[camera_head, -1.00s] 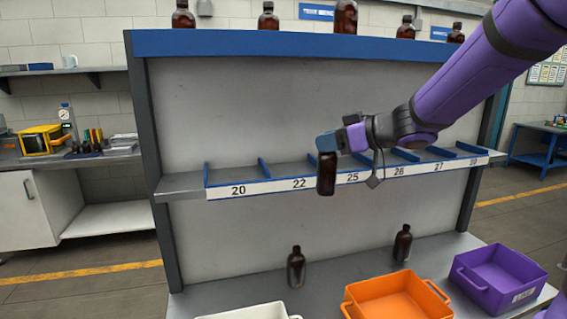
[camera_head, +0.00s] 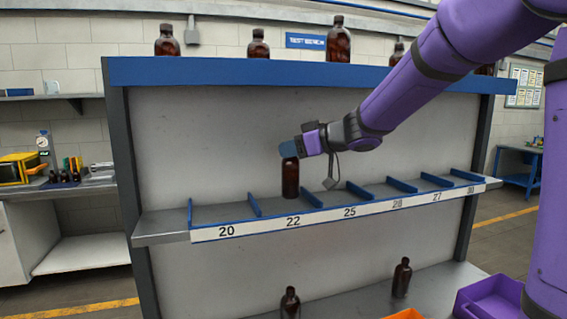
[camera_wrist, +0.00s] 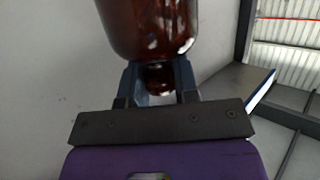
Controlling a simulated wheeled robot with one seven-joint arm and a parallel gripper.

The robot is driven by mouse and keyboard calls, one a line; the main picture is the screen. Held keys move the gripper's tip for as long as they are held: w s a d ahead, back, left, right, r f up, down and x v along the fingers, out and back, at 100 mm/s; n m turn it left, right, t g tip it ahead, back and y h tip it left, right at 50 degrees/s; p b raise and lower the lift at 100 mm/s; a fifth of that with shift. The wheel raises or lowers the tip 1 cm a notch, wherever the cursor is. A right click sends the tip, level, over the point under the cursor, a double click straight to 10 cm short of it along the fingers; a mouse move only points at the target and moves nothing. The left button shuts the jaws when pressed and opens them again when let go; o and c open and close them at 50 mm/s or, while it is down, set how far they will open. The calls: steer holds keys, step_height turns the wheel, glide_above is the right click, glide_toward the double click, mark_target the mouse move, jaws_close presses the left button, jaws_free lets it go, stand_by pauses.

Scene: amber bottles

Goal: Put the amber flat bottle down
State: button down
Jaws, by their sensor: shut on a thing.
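The amber flat bottle (camera_head: 290,178) is upright in the head view, at the middle shelf (camera_head: 160,227) in the compartment labelled 22. My gripper (camera_head: 289,150) is shut on its top end from the right. Whether the base touches the shelf I cannot tell. In the wrist view the bottle's brown body (camera_wrist: 148,28) fills the top middle, and my gripper's two fingers (camera_wrist: 158,80) close around its neck.
Blue dividers (camera_head: 311,197) separate the numbered compartments; the others look empty. More amber bottles (camera_head: 338,44) stand on the top ledge, and two (camera_head: 401,278) on the lower surface. A purple crate (camera_head: 492,297) and part of an orange one (camera_head: 406,314) are at lower right.

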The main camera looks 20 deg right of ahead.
mark_target(284, 161)
steer(key=w, duration=0.1)
steer(key=w+a, duration=0.1)
steer(key=w, duration=0.1)
steer(key=shift+f, duration=2.05)
steer(key=c, duration=0.9)
jaws_free()
steer(key=shift+o, duration=0.2)
